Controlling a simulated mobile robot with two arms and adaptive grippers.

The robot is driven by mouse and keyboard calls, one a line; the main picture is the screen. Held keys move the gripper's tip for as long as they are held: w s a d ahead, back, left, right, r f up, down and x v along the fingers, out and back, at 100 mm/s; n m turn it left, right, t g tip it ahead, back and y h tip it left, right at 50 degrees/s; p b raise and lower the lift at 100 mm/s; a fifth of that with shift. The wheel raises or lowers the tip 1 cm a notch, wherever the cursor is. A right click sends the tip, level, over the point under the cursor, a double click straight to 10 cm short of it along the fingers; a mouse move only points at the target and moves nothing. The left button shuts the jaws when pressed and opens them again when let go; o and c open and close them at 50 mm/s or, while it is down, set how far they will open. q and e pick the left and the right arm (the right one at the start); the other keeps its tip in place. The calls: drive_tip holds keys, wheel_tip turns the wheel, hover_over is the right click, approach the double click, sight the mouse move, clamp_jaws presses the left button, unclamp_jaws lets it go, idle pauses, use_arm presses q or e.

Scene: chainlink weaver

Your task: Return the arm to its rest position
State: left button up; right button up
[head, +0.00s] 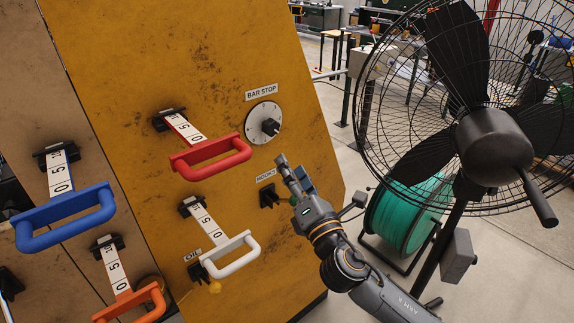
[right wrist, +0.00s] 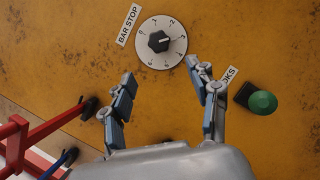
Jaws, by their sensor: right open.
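My right gripper (head: 292,174) is in front of the yellow machine panel (head: 180,60), at the panel's right side. In the right wrist view the gripper (right wrist: 160,82) is open, with nothing between its fingers. The numbered BAR STOP dial (right wrist: 160,42) with its black knob is beyond the fingertips; the dial also shows in the head view (head: 264,122). My right arm (head: 380,290) comes in from the lower right. My left gripper is not in view.
A red handle (head: 212,158), a white handle (head: 232,256), a blue handle (head: 65,215) and an orange handle (head: 130,303) stick out from the panels. A green knob (right wrist: 263,102) is right of the fingers. A large caged fan (head: 495,145) and a green reel (head: 405,215) stand at right.

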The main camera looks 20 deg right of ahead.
drive_tip(key=s+d+f+m+g+h, duration=0.2)
drive_tip(key=s+f+m+g, duration=0.2)
drive_tip(key=f+m, duration=0.35)
drive_tip(key=s+d+f+m+g+h, duration=0.3)
drive_tip(key=s+f+m+g, duration=0.1)
drive_tip(key=f+m, duration=0.35)
drive_tip(key=s+a+f+m+g+y, duration=0.2)
drive_tip(key=s+f+m+g, duration=0.4)
drive_tip(key=s, duration=0.5)
drive_tip(key=s+a+f+m+g+y, duration=0.2)
drive_tip(key=s+f+m+g, duration=0.15)
drive_tip(key=s+f, duration=0.6)
drive_tip(key=s+f+g+b, duration=0.1)
drive_tip(key=s+f, duration=0.1)
drive_tip(key=f, duration=1.2)
drive_tip(key=s+f+g, duration=0.1)
drive_tip(key=s+f, duration=0.1)
drive_tip(key=f, duration=1.2)
drive_tip(key=s+d+f+b, duration=0.1)
drive_tip(key=s+d+f, duration=0.1)
drive_tip(key=s+f, duration=1.3)
drive_tip(key=shift+s+d+g, duration=0.2)
drive_tip(key=shift+s+g, duration=0.15)
drive_tip(key=shift+s, duration=0.2)
